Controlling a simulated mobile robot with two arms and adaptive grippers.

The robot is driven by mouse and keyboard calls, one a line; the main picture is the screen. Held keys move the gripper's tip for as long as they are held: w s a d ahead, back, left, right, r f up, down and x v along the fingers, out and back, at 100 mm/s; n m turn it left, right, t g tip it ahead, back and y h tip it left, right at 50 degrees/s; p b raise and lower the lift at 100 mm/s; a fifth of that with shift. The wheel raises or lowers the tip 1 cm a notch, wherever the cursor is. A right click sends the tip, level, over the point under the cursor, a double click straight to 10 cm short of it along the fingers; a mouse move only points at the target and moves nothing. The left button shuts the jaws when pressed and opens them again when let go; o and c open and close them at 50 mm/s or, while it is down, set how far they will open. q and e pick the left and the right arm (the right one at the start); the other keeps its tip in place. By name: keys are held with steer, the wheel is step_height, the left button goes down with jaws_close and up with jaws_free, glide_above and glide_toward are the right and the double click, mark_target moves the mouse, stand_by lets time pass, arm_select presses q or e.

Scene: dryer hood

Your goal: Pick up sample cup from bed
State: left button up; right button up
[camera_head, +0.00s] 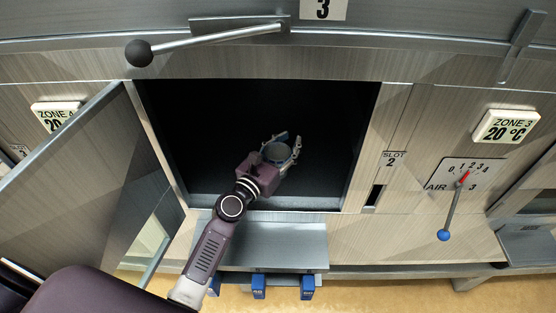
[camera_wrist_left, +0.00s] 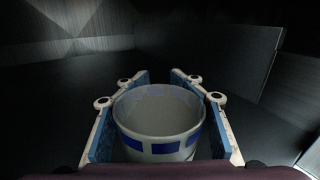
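The sample cup (camera_wrist_left: 160,149) is a pale, round, open-topped cup with blue patches around its side. In the left wrist view it stands between the two blue-padded fingers of my left gripper (camera_wrist_left: 162,76), and both pads appear to press against its sides. In the head view my left gripper (camera_head: 285,148) reaches into the dark opening, with the cup (camera_head: 276,153) between its fingers. The bed (camera_head: 312,190) inside is very dark. The cup's underside is hidden, so I cannot tell whether it touches the bed. My right gripper does not show.
An open door (camera_head: 75,160) stands at the left of the opening. A long handle with a black knob (camera_head: 138,53) crosses above it. The AIR lever (camera_head: 451,210) is at the right.

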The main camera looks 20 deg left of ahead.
arm_select(q)
steer(key=shift+c, duration=0.7)
